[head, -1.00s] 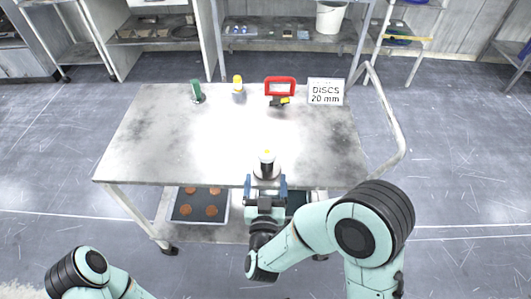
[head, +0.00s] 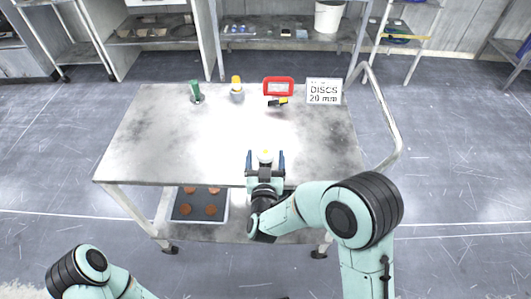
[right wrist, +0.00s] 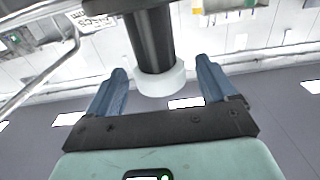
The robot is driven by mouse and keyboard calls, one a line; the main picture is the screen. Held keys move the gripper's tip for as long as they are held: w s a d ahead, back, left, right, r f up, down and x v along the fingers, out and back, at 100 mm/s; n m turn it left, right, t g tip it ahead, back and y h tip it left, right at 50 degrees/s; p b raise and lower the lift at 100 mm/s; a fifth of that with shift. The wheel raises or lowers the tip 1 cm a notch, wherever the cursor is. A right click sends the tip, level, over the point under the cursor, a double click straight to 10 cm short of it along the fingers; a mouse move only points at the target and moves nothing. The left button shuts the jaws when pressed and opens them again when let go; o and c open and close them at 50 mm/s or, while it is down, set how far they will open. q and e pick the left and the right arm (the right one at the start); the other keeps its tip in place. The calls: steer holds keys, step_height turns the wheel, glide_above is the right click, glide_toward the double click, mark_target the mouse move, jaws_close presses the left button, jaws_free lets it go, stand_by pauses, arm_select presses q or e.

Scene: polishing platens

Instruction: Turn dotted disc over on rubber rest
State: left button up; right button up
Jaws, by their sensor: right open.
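The dotted disc (head: 265,157) is pale with a yellow dot on its upper face. It lies on top of the black rubber rest, near the front edge of the table. In the right wrist view, which looks upside down, the black post of the rest (right wrist: 150,42) meets the pale disc (right wrist: 160,82). My right gripper (head: 265,156) is open, with one blue finger on each side of the disc. Gaps show between the fingers and the disc. My right gripper hides most of the rest in the head view. My left gripper is out of view.
At the table's (head: 180,140) back stand a green item (head: 195,91), a yellow-topped bottle (head: 237,90), a red-framed item (head: 278,87) and a sign reading DISCS 20 mm (head: 323,91). A dark tray (head: 182,207) with brown discs is on the lower shelf.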

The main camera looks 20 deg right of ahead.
mark_target(265, 156)
steer(key=c, duration=1)
steer(key=shift+r+p, duration=2.1)
steer(key=shift+r, duration=1.45)
steer(key=shift+c, duration=0.2)
